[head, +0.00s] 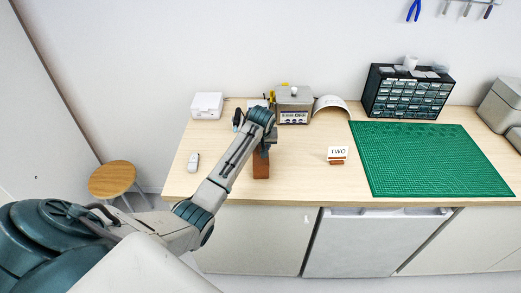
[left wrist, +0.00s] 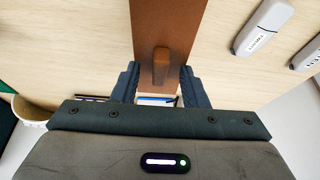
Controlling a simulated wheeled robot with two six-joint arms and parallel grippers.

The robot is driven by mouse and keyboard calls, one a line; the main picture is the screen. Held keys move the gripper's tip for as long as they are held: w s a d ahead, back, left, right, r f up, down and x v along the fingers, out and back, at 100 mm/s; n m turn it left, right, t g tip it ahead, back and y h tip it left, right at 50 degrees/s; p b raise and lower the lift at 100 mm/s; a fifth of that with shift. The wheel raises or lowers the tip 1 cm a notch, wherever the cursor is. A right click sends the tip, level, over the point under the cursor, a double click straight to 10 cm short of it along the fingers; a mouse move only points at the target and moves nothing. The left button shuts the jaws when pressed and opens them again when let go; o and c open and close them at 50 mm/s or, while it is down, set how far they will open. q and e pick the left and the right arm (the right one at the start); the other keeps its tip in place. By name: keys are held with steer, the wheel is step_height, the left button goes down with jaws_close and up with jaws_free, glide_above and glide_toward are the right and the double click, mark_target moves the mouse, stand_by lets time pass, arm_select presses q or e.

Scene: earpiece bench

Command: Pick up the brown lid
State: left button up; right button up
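The brown lid (head: 261,168) lies on the bench near its front edge, partly hidden by my left gripper (head: 265,147) and arm. In the left wrist view the lid (left wrist: 168,22) is a long brown slab with a narrow raised handle (left wrist: 161,66). My left gripper (left wrist: 160,88) has one dark finger on each side of the handle, with visible gaps between handle and fingers. It looks open. I cannot tell whether the fingers touch the lid's sides. My right gripper is not in view.
A white box (head: 207,105) and a small white device (head: 193,162) are at the left. A grey station (head: 294,104) stands behind. A card reading TWO (head: 338,152), a green mat (head: 428,158) and a drawer cabinet (head: 407,95) are to the right. Bare bench separates lid and card.

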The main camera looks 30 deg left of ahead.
mark_target(260, 148)
arm_select(q)
steer(key=shift+c, duration=0.2)
steer(key=c, duration=0.7)
jaws_close()
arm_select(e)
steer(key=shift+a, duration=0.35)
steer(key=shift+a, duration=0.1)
arm_select(q)
steer(key=shift+r, duration=0.1)
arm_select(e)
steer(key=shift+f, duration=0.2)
